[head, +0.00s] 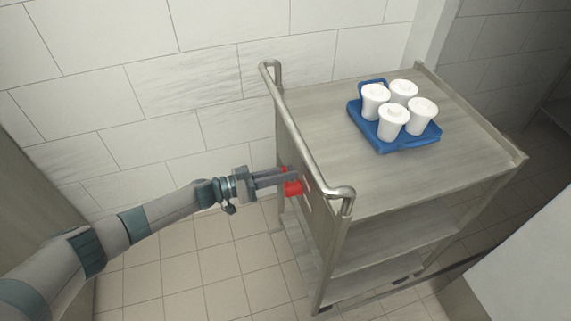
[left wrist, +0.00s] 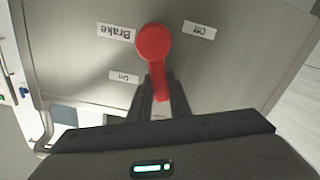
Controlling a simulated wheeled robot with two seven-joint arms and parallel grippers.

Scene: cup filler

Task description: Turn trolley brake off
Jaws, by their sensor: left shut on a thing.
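The trolley (head: 440,170) stands on the right in the head view. A red brake lever (head: 293,188) sits on its near end panel, below the push handle (head: 310,160). In the left wrist view the lever's round hub (left wrist: 153,42) is on the panel and its arm points down the picture. The labels there appear upside down: "Brake" (left wrist: 115,33), "On" (left wrist: 124,76) and "Off" (left wrist: 200,30). The lever arm lies nearer to "On" than to "Off". My left gripper (head: 284,177) is shut on the lever arm, with its fingers (left wrist: 156,98) on either side. My right gripper is not seen.
A blue tray (head: 396,146) with several white lidded cups (head: 392,122) stands on the trolley top. The metal push handle runs just above my left gripper. A tiled wall is behind. Tiled floor is free left of the trolley. A pale surface (head: 525,265) fills the lower right.

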